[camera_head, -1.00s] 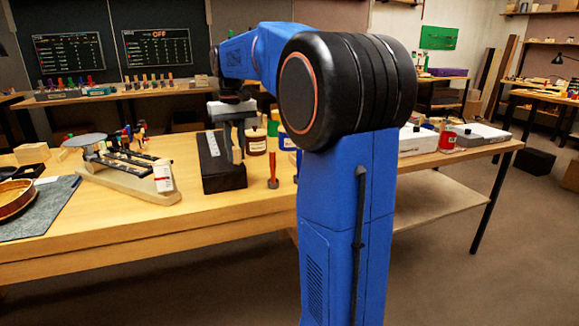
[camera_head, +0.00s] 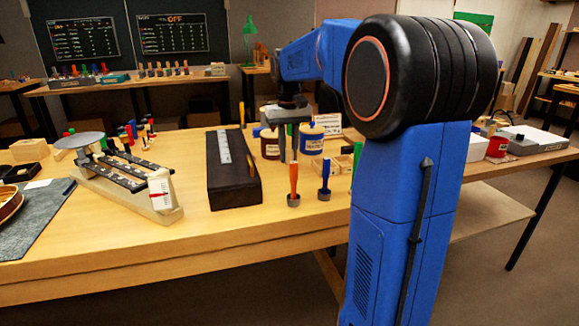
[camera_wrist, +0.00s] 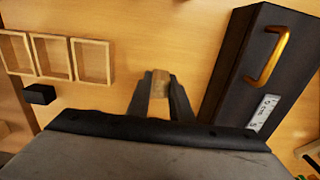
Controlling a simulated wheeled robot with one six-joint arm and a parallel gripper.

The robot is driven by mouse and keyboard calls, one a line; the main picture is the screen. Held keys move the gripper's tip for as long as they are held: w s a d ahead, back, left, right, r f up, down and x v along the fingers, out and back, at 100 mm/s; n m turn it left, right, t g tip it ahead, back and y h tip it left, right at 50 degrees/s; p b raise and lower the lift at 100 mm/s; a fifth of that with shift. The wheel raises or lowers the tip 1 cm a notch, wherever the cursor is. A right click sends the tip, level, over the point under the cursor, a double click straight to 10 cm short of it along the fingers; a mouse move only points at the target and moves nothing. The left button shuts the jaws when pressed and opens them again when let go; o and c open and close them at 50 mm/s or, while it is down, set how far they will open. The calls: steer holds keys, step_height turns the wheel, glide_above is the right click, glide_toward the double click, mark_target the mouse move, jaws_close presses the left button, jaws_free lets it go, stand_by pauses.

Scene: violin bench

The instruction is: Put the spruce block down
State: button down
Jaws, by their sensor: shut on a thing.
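The spruce block (camera_wrist: 160,83) is a small pale wooden piece. In the wrist view it sits between the two dark fingertips of my gripper (camera_wrist: 160,95), which is shut on it. Bare bench top (camera_wrist: 160,35) shows around and beyond it. I cannot tell whether the block touches the bench. In the head view my gripper (camera_head: 289,140) points down over the bench, right of the long black box and in front of the jars. I cannot make out the block there.
The black box (camera_wrist: 245,75) with a brass handle lies close on the right. A compartmented wooden tray (camera_wrist: 72,60) and a small black block (camera_wrist: 40,94) lie left. In the head view, jars (camera_head: 312,140), an orange-handled tool (camera_head: 293,180) and a blue one (camera_head: 325,178) stand near my gripper.

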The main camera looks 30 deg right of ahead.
steer(key=shift+f, duration=2.3)
steer(key=shift+f, duration=0.1)
steer(key=c, duration=1.6)
jaws_free()
